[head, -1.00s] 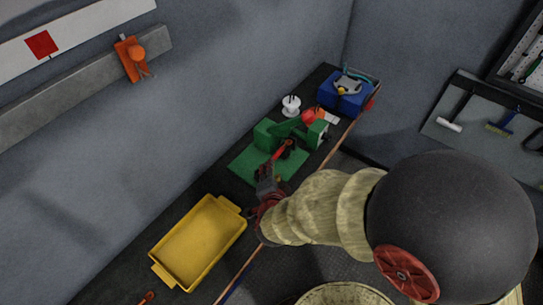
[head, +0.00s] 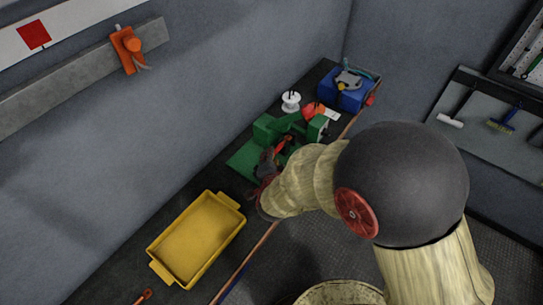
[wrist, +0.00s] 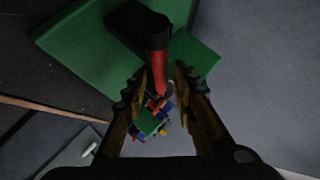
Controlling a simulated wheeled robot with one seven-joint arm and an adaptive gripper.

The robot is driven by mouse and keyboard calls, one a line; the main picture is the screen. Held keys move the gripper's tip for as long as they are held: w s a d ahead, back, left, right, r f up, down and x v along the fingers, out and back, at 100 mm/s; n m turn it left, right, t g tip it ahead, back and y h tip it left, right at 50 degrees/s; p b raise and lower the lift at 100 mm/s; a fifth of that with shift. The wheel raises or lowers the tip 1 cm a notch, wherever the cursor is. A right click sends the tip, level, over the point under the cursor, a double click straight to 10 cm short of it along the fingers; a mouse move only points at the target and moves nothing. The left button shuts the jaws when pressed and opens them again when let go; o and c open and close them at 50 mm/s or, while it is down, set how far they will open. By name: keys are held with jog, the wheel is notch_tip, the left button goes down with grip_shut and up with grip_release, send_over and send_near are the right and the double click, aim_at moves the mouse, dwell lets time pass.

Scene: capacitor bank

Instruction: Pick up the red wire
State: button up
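A red, rod-like piece, which I take for the red wire (wrist: 157,68), runs down from a black cylinder (wrist: 140,28) in the wrist view. In the head view, a bit of red (head: 284,146) shows at the green fixture (head: 246,162), partly hidden by my gripper and arm. My gripper (head: 268,162) is beside the fixture, at its near side. In the wrist view my gripper (wrist: 161,84) is open, with its two fingers on either side of the red piece's lower end. I cannot tell whether either finger touches it.
A yellow tray (head: 237,210) stands on the dark bench to the left. A white spool (head: 291,103), a red-orange item (head: 312,110) and a blue box (head: 342,97) sit behind the fixture. A grey wall (head: 200,90) runs along the bench.

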jog(key=c, duration=0.6)
grip_shut()
jog(key=shift+r, duration=0.15)
